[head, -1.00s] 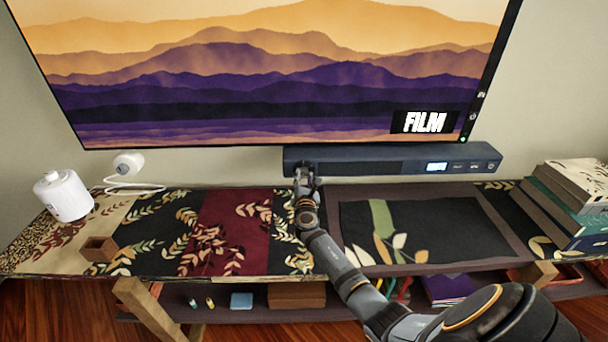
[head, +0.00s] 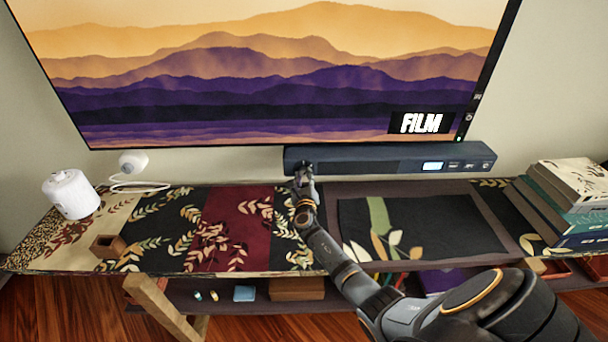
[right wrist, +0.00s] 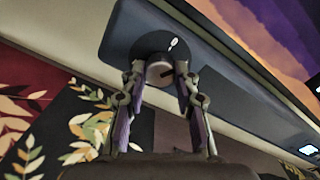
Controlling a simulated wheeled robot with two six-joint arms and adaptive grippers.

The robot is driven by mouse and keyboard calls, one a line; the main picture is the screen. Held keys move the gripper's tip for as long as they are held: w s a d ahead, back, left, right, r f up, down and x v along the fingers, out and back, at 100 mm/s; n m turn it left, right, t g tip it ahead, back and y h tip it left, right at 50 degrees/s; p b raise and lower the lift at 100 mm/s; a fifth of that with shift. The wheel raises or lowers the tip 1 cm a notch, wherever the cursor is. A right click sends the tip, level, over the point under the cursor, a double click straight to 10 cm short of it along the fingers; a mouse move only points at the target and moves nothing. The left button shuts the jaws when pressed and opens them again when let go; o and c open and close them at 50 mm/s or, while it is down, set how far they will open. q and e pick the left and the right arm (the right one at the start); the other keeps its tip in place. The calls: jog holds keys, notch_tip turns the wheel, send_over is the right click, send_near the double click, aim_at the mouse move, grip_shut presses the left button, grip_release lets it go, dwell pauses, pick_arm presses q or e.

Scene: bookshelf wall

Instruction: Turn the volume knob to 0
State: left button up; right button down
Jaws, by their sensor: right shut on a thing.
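The dark soundbar (head: 365,161) stands at the back of the sideboard, under the television. My right gripper (head: 303,169) reaches its left end in the head view. In the right wrist view my right gripper (right wrist: 160,73) is shut on the round volume knob (right wrist: 160,71), one finger on each side of it. A dark round plate (right wrist: 152,46) with a small white mark lies behind the knob. The knob's setting cannot be read. The gripper hides the knob in the head view. My left gripper is not in view.
The television (head: 280,80) hangs above the soundbar and shows "FILM". Stacked books (head: 565,200) stand at the right. The patterned top (head: 235,225) between them is mostly clear.

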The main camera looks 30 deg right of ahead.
jog(key=n+p, duration=0.1)
jog(key=n, duration=0.2)
jog(key=shift+n, duration=0.3)
jog(key=shift+f+n+p, duration=0.15)
jog(key=shift+n+p, duration=0.55)
jog(key=shift+n, duration=0.8)
jog(key=c, duration=1)
grip_release()
jog(key=v, duration=1.2)
